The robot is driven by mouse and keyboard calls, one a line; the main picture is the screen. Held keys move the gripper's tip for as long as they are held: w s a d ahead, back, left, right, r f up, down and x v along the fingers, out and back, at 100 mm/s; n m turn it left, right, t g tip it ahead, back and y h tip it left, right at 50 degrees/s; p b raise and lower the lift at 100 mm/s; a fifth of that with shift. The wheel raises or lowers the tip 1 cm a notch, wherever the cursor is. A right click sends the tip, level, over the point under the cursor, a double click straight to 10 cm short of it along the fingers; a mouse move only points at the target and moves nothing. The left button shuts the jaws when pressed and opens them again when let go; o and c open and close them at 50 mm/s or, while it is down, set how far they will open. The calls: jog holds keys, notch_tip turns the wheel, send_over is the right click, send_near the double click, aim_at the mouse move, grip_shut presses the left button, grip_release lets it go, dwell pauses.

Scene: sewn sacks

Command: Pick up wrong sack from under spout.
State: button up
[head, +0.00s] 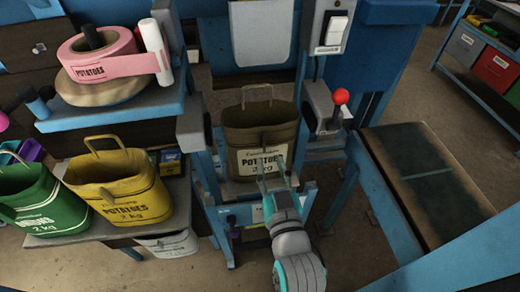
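A brown sack (258,136) marked POTATOES stands upright in the blue frame, below the pale spout (262,32). Its top is open and its loop handle (257,90) stands up. My gripper (275,172) is in front of the sack's lower front, near its label. Its two fingers are apart, pointing at the sack, with nothing seen between them. Whether the fingertips touch the sack cannot be told. The gripper partly hides the label and the sack's lower edge.
A yellow sack (117,187) and a green sack (40,205) stand on the left shelf. A pink label roll (98,50) sits above them. A red-knobbed lever (340,97) is right of the brown sack. A dark conveyor (425,180) lies further right, its top clear.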

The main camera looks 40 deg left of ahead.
aim_at(265, 146)
jog(key=shift+x, duration=2.95)
jog(key=shift+s+r, duration=0.1)
grip_shut()
